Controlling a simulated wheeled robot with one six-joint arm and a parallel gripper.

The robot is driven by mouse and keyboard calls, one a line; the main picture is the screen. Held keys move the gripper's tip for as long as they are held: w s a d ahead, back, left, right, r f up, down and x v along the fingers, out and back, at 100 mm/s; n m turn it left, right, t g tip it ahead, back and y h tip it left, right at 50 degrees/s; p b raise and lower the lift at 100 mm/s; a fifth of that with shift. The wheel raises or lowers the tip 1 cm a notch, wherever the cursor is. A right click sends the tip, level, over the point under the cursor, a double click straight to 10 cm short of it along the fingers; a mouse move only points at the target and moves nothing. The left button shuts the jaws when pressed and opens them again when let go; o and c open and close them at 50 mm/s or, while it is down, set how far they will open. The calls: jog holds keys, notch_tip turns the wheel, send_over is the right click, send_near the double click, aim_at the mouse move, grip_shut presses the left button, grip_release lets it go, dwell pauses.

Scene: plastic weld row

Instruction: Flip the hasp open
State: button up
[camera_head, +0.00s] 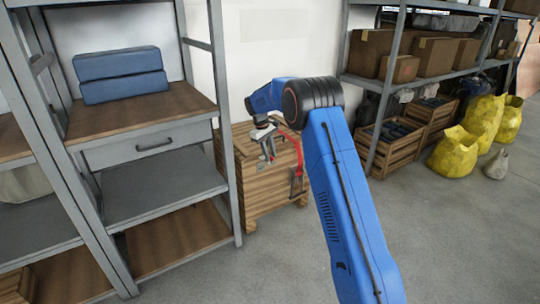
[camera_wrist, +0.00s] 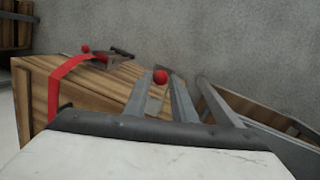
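A wooden crate (camera_head: 262,195) stands at the centre of the head view. A red band (camera_head: 298,153) and dark metal fittings show on it. In the wrist view the crate (camera_wrist: 88,90) fills the middle, with the red band (camera_wrist: 60,82) on its left. A red knob (camera_wrist: 160,77) lies near my gripper's fingertips, and a second red knob (camera_wrist: 85,48) sits farther left beside a dark metal fitting (camera_wrist: 121,53). My gripper (camera_head: 267,147) is at the crate's top. Its grey fingers (camera_wrist: 162,85) look apart, with the nearer knob between them. I cannot tell whether they touch it. The hasp plate is not clear.
A shelf with cardboard boxes (camera_head: 435,55) stands at the right, with wooden bins (camera_head: 393,150) and yellow sacks (camera_head: 455,152). The grey floor (camera_head: 455,240) is clear in front.

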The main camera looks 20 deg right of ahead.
jog(key=shift+o, duration=1.2)
jog(key=v, duration=1.7)
jog(key=shift+r, duration=0.2)
jog(key=shift+s, duration=0.1)
